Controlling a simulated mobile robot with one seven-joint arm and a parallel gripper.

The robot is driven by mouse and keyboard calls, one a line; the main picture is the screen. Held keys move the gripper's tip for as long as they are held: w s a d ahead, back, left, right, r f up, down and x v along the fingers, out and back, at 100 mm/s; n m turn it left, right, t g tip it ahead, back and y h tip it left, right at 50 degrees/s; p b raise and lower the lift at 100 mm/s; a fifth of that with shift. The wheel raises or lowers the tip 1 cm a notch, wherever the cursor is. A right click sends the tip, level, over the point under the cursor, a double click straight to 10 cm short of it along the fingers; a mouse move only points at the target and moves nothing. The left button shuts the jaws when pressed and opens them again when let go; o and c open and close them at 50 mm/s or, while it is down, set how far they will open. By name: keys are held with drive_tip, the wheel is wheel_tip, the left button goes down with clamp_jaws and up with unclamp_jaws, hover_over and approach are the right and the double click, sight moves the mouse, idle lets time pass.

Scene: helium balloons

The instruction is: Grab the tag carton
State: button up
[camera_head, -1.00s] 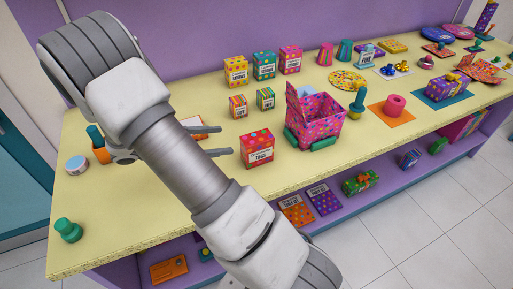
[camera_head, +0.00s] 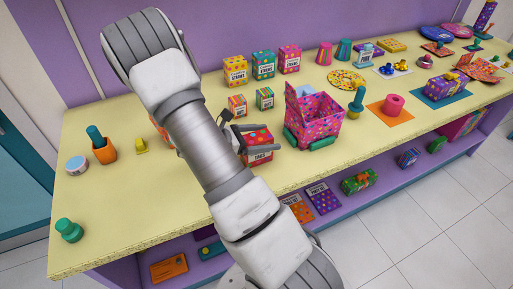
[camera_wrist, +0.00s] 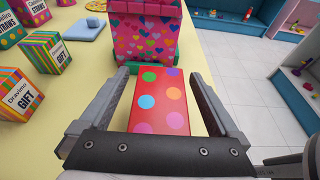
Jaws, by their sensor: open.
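The tag carton (camera_head: 261,156) is a small red box with coloured dots and a white label reading TAGS, standing on the yellow tabletop. My arm hides its left part in the head view. In the wrist view its dotted face (camera_wrist: 160,99) lies between the two fingers, with a gap on each side. My gripper (camera_wrist: 160,85) is open around the carton; its fingertips also show at the carton in the head view (camera_head: 254,134).
A pink patterned bin (camera_head: 314,118) on green feet stands just right of the carton, beyond it in the wrist view. Two small gift boxes (camera_head: 265,98) and several straw boxes (camera_head: 263,65) stand behind. The table's front edge is close in front.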

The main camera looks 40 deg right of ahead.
drive_tip(key=shift+d, duration=0.2)
drive_tip(key=c, duration=1.5)
